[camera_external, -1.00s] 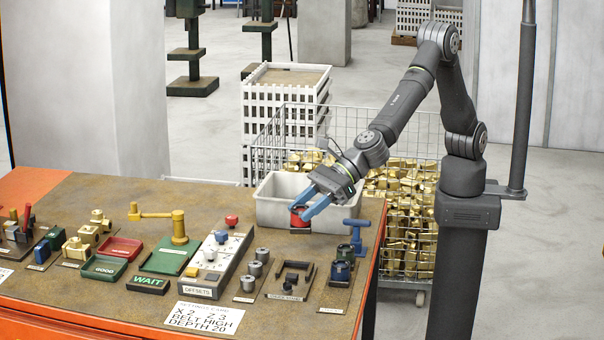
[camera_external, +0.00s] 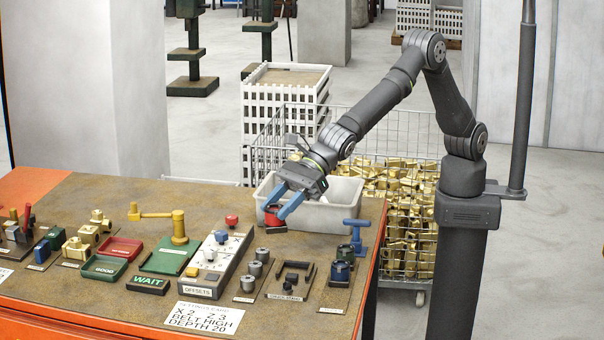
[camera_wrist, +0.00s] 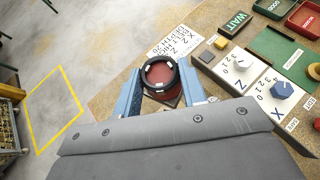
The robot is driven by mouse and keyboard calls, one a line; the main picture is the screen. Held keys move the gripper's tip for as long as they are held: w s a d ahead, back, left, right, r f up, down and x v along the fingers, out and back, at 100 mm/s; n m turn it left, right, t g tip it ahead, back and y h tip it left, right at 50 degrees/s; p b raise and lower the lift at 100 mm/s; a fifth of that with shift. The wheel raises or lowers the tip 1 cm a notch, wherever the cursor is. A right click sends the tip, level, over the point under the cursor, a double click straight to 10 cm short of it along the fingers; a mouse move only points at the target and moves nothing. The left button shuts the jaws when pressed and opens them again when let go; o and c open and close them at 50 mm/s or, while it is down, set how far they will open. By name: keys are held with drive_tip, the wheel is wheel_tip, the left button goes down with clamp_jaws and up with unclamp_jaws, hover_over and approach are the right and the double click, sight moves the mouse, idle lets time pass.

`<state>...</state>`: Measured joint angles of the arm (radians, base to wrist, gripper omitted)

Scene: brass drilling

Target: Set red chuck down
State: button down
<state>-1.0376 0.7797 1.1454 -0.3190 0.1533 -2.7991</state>
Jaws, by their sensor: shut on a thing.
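The red chuck (camera_external: 272,217) is a short red cylinder with a dark rim and a dark underside. My gripper (camera_external: 280,212) is shut on it, with a blue finger on each side. In the wrist view the chuck (camera_wrist: 160,73) shows its round red face inside a black ring, between the two fingers of my gripper (camera_wrist: 160,82). It is close over the bench (camera_external: 200,200), in front of the white bin; I cannot tell whether it touches the bench. A flat plate with a dark forked holder (camera_external: 292,277) lies nearer the front. A plate beside it bears dark blue chucks (camera_external: 342,262).
The white bin (camera_external: 340,216) stands behind my gripper. The offsets panel (camera_external: 215,262) with knobs and a red button (camera_external: 231,221) is to the left, beside grey cylinders (camera_external: 255,268). A blue T-handled tool (camera_external: 356,235) stands right. A wire cage of brass parts (camera_external: 408,220) is beyond.

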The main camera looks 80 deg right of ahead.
sight(278, 227)
drive_tip(key=shift+w+a+r, duration=0.1)
drive_tip(key=shift+w+r, duration=0.05)
drive_tip(key=shift+f, duration=2.5)
drive_tip(key=s+a+f, duration=0.2)
drive_tip(key=a, duration=0.1)
drive_tip(key=s+a+f, duration=0.2)
drive_tip(key=a, duration=0.1)
drive_tip(key=s+a+f, duration=0.2)
drive_tip(key=a+f, duration=0.1)
drive_tip(key=shift+s+a, duration=0.2)
drive_tip(key=shift+a, duration=0.1)
drive_tip(key=shift+f, duration=2)
drive_tip(key=shift+f, duration=0.1)
drive_tip(key=c, duration=0.9)
unclamp_jaws()
drive_tip(key=shift+f, duration=0.15)
